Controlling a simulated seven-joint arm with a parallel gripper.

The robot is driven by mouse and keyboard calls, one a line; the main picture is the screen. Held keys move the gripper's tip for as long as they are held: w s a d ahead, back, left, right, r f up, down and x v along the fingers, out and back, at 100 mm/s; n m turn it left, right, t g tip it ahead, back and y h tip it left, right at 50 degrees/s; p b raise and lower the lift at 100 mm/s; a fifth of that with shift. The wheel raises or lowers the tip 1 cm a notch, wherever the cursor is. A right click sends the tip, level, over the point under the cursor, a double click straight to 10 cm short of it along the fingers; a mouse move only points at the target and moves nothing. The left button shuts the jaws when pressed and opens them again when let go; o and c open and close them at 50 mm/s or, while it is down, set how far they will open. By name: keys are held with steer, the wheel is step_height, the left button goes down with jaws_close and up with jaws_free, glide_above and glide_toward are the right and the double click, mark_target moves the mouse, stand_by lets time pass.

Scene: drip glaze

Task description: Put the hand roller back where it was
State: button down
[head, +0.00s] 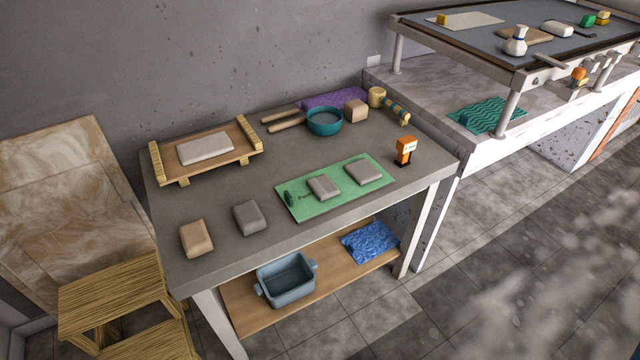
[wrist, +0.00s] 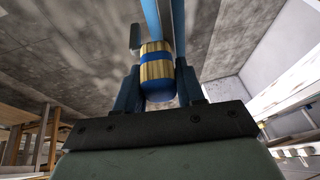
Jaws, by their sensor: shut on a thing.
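In the wrist view, my gripper (wrist: 159,78) is shut on a rounded piece with yellow wood and blue bands, which looks like the handle of the hand roller (wrist: 156,66). Its blue rounded end faces the camera. The rest of the roller is mostly hidden; blue strips run up beyond the handle. The background is wall and floor, so the roller appears held in the air. Neither my gripper nor the held roller shows clearly in the head view. The grey worktable (head: 225,185) carries the other tools and clay.
A green mat (head: 301,207) holds two grey slabs. A wooden stand (head: 227,162) bears a pale slab. A teal bowl (head: 324,122), a mallet-like tool (head: 377,98) and an orange-and-black item (head: 405,150) stand towards the back and right. A blue bin (head: 286,282) sits below.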

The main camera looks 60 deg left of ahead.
steer(key=s+a+r+n+g+y, duration=0.1)
steer(key=s+a+n, duration=0.25)
steer(key=a, duration=1.15)
steer(key=s+a+r+n, duration=0.15)
steer(key=s+a, duration=0.25)
steer(key=a, duration=1.1)
steer(key=s+a+n+g+y, duration=0.1)
steer(key=s+a+n, duration=0.2)
steer(key=a, duration=1.2)
steer(key=s+a+r+n+g, duration=0.1)
steer(key=s+a+r+n, duration=0.15)
steer(key=s+a, duration=0.95)
steer(key=s+a+r+n+g, duration=0.1)
steer(key=s+a+r+n, duration=0.35)
steer(key=a, duration=1.35)
steer(key=s+a+f+n, duration=0.1)
steer(key=s+a, duration=0.9)
steer(key=a, duration=0.5)
steer(key=w+a+r+n, duration=0.2)
steer(key=w+a, duration=0.1)
steer(key=a, duration=0.8)
steer(key=shift+y, duration=0.3)
steer(key=f, duration=0.9)
steer(key=shift+s+d+f, duration=0.15)
steer(key=shift+s, duration=0.05)
steer(key=shift+f, duration=0.3)
